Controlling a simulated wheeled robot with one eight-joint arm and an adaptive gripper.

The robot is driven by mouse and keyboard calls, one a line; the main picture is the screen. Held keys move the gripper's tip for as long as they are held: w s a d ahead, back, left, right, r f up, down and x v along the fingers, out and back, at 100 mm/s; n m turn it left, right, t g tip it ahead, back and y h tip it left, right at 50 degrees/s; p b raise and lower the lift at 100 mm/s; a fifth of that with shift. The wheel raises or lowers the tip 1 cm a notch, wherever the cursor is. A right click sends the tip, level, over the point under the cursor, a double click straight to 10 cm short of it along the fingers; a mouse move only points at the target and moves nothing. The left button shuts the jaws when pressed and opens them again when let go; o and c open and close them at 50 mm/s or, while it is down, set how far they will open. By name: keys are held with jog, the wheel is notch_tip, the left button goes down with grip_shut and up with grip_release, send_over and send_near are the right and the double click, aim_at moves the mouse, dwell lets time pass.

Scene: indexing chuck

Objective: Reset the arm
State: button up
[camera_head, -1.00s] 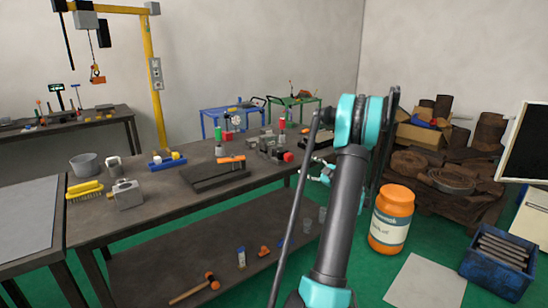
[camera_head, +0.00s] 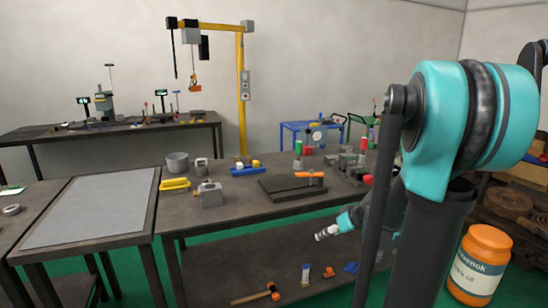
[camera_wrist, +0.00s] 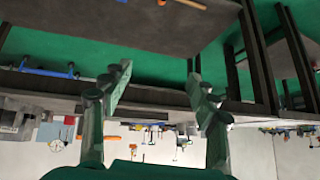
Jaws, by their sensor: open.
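My arm (camera_head: 435,200), teal and dark grey, rises large on the right side of the head view. My gripper (camera_head: 322,234) shows small, left of the arm column, in front of the workbench's front edge. In the wrist view my gripper (camera_wrist: 160,82) has its two fingers spread wide apart with nothing between them. The wrist picture is upside down, with the green floor and lower shelf at its top.
The workbench (camera_head: 240,214) carries a grey block (camera_head: 210,194), a black tray (camera_head: 278,189), a bucket (camera_head: 177,163) and grey fixtures. Its lower shelf (camera_head: 215,272) holds a hammer (camera_head: 262,294). An orange jar (camera_head: 481,265) stands right of my arm.

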jog(key=s+f+m+g+h, duration=0.1)
jog(key=s+f+m+h, duration=0.1)
jog(key=s, duration=0.7)
jog(key=s+f+m+g+h, duration=0.1)
jog(key=s+f+m+h, duration=0.1)
jog(key=s, duration=0.8)
jog(key=shift+f+m+h, duration=0.4)
jog(key=shift+f+m, duration=0.3)
jog(key=shift+f, duration=0.2)
jog(key=shift+w, duration=0.1)
